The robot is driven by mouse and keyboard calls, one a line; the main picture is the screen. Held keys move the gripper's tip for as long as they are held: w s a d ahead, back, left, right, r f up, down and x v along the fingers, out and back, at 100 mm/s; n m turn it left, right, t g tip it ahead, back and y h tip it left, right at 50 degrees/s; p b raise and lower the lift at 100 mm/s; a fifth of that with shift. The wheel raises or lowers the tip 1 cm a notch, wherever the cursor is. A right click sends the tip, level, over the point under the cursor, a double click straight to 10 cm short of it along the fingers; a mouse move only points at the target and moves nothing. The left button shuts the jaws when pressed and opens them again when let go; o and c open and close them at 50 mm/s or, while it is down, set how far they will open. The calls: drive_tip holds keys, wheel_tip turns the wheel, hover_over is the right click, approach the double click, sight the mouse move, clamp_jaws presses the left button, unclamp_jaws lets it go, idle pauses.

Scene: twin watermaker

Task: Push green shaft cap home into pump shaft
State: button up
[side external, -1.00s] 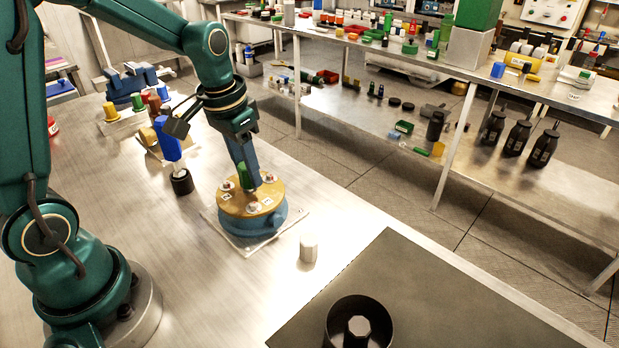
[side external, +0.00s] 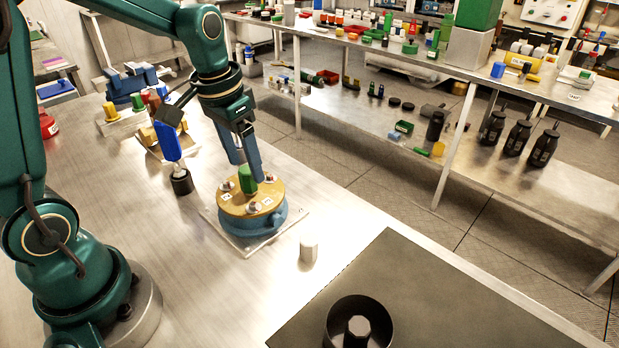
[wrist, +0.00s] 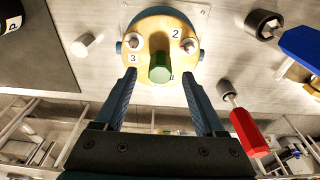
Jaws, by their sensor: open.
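The green shaft cap (side external: 247,179) stands upright at the middle of the pump's brass top (side external: 234,200), on the blue pump body (side external: 262,226). The cap also shows in the wrist view (wrist: 159,68). How deep it sits in the shaft cannot be told. My gripper (side external: 247,170) is just above and behind the cap in the side view. In the wrist view its two blue fingers (wrist: 160,82) are apart, with the cap between and just beyond their tips. It holds nothing. The pump shaft is hidden under the cap.
Numbered bolts stand around the brass top. A white cylinder (side external: 308,248) stands right of the pump. A blue-handled tool (side external: 167,142) stands in a black holder (side external: 182,183) to the left. A dark mat (side external: 430,295) carries a black cup (side external: 359,302).

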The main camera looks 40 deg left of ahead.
drive_tip(key=shift+s+r, duration=0.2)
drive_tip(key=shift+r, duration=1)
drive_tip(key=s+d+r+t, duration=0.3)
drive_tip(key=s+d, duration=0.3)
drive_tip(key=s, duration=0.5)
drive_tip(key=shift+s+t, duration=0.25)
drive_tip(key=shift+t, duration=0.15)
